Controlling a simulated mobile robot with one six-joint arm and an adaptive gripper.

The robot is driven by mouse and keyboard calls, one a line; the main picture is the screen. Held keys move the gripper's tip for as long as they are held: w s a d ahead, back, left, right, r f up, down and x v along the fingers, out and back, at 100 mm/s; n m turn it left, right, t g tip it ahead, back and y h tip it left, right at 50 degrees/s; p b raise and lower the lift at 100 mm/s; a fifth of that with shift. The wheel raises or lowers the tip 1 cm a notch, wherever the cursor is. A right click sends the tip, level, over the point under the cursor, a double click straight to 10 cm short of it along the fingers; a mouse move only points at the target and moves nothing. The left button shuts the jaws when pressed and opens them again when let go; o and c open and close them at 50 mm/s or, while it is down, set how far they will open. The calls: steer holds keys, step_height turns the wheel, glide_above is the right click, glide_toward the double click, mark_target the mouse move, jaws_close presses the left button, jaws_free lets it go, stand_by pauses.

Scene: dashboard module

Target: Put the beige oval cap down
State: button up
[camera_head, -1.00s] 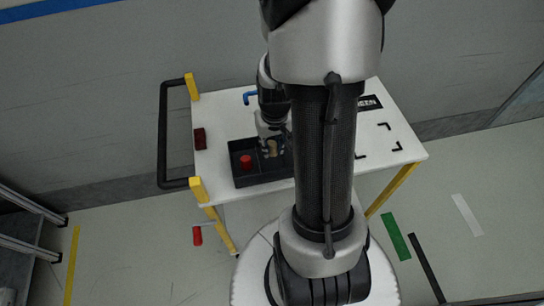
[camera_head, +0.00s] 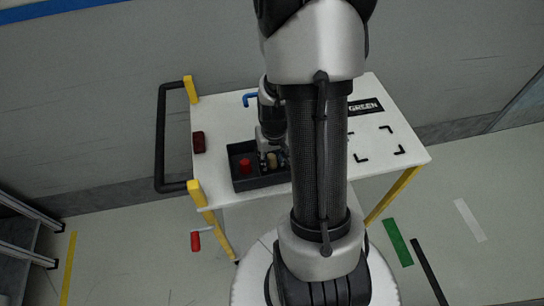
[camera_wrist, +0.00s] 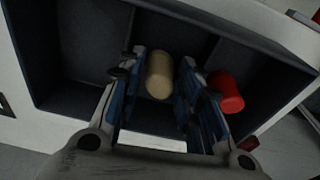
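The beige oval cap (camera_wrist: 160,75) stands between the two fingers of my gripper (camera_wrist: 162,80) in the wrist view. Narrow gaps show on both sides of it, so the fingers look open around it. In the head view the cap (camera_head: 272,160) is in the black tray (camera_head: 262,184), just right of the red cap (camera_head: 245,166). My gripper (camera_head: 268,155) is over the tray there. The tray's dividers also show in the wrist view (camera_wrist: 92,50), with the beige cap over the middle compartment. The cap's underside is hidden.
The tray sits on a white cart top (camera_head: 222,117). A dark red block (camera_head: 199,142) lies left of it, a blue hooked piece (camera_head: 250,97) behind. The red cap (camera_wrist: 227,92) is close beside one finger.

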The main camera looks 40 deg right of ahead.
mark_target(273, 167)
step_height(273, 167, up, 12)
steer(key=s+p, duration=0.1)
steer(key=p, duration=0.3)
steer(key=a+r+n+t, duration=0.2)
steer(key=a+r+n, duration=0.1)
steer(key=a+r, duration=0.8)
steer(key=s+a+r+n+t, duration=0.1)
steer(key=s+a+r+n, duration=0.1)
steer(key=s+a+r, duration=0.5)
steer(key=shift+s+a+r+y, duration=0.3)
steer(key=shift+s+a, duration=0.35)
steer(key=shift+a, duration=0.5)
steer(key=shift+a, duration=0.1)
